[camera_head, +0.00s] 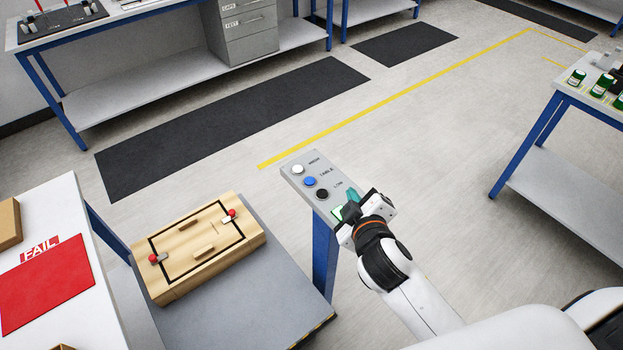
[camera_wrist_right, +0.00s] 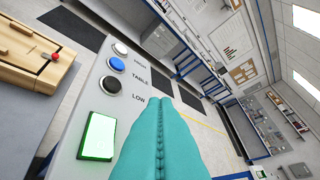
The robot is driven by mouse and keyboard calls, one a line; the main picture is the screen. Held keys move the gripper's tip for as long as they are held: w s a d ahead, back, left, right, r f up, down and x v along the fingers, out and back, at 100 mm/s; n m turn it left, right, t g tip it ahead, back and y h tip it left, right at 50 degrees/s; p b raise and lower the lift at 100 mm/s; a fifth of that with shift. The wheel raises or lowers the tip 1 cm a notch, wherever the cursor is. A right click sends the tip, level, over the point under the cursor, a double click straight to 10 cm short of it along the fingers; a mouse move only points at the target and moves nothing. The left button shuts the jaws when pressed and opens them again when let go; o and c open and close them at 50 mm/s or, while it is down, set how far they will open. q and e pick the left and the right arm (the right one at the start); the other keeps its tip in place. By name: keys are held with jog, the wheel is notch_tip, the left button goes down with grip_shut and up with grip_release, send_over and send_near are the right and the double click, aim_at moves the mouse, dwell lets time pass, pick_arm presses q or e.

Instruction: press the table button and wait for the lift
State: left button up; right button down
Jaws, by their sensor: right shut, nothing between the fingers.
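A grey button panel (camera_head: 296,183) stands on a blue post (camera_head: 325,255) and carries a white button marked HIGH (camera_head: 298,168), a blue button marked TABLE (camera_head: 309,181) and a black button marked LOW (camera_head: 322,194). The blue button also shows in the right wrist view (camera_wrist_right: 116,65). A lit green square (camera_wrist_right: 98,136) is below the buttons. My right gripper (camera_head: 351,197) is shut and empty, its teal fingers beside the lower end of the panel. I cannot tell whether they touch it. The grey lift platform (camera_head: 240,310) bears a wooden box (camera_head: 190,262). My left gripper is not in view.
A white table (camera_head: 85,215) with a red FAIL mat (camera_head: 45,287) stands at the left. A bench with a drawer unit (camera_head: 240,30) is at the back. Another table (camera_head: 575,90) is at the right. The floor beyond the panel is clear.

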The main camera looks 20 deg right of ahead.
jog(key=w+a+r+n+t+y, duration=0.1)
jog(key=w+a+r+n+t, duration=0.25)
jog(key=r, duration=0.35)
jog(key=w+a+r+n+g+y, duration=0.1)
jog(key=a+r+n+y, duration=0.25)
jog(key=n+y, duration=0.4)
jog(key=a+r+n+g+y, duration=0.1)
jog(key=a+r+n+y, duration=0.3)
jog(key=n, duration=0.6)
jog(key=w+a+r+n+g+y, duration=0.1)
jog(key=a+r+n+y, duration=0.1)
jog(key=a+n+y, duration=0.55)
notch_tip(320, 180, down, 8)
jog(key=w+d+n+g+h, duration=0.2)
jog(key=n+g+h, duration=0.4)
jog(key=n, duration=0.6)
jog(key=w+d+f+n+h, duration=0.1)
jog(key=w+d+f+h, duration=0.1)
jog(key=d, duration=0.4)
jog(key=w+d+f+n+h, duration=0.2)
jog(key=w+d+h, duration=0.1)
jog(key=d, duration=0.3)
jog(key=shift+w+h, duration=0.15)
jog(key=shift+h, duration=0.75)
jog(key=shift+g, duration=0.25)
